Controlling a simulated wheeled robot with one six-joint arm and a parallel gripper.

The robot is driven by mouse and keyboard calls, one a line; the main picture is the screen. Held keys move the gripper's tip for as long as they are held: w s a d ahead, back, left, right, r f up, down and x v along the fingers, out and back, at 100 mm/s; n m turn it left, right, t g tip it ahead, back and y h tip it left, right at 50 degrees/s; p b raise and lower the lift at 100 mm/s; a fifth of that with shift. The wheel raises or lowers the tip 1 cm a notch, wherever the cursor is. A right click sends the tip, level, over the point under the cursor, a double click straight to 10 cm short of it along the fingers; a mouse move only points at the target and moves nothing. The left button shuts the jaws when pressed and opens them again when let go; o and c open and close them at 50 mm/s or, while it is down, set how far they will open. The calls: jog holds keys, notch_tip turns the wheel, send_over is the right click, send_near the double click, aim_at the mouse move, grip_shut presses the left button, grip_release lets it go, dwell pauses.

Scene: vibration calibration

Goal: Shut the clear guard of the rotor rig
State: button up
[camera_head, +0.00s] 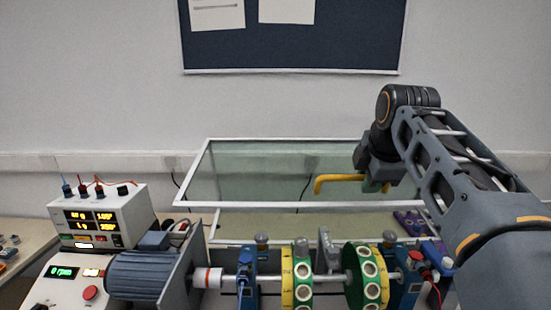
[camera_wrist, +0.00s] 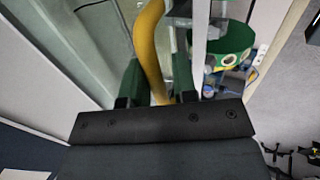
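The clear guard (camera_head: 270,160) of the rotor rig is a see-through panel in a white frame. It stands raised open behind the rig. Its yellow handle (camera_head: 338,178) sticks out at the right of the panel in the head view. My gripper (camera_head: 374,187) is at the right end of this handle. In the wrist view the yellow handle (camera_wrist: 150,45) runs between the two green fingers of my gripper (camera_wrist: 157,75). A gap shows between the handle and the right finger, so the fingers look open around it. The fingertips' far sides are hidden.
The rotor rig has a blue motor (camera_head: 150,274), a shaft and two green-and-yellow discs (camera_head: 366,277) in front of the guard. A control box (camera_head: 100,217) with displays and cables stands at the left. A purple tray (camera_head: 412,222) lies at the right, near my arm.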

jog(key=shift+s+f+b, duration=0.45)
jog(key=shift+s+b, duration=0.2)
jog(key=shift+s, duration=0.15)
jog(key=shift+s+f+b, duration=0.45)
jog(key=shift+s+b, duration=0.15)
jog(key=shift+s, duration=0.2)
jog(key=shift+s+f+b, duration=0.45)
jog(key=shift+s+b, duration=0.2)
jog(key=shift+s, duration=0.15)
jog(key=shift+s+f, duration=0.1)
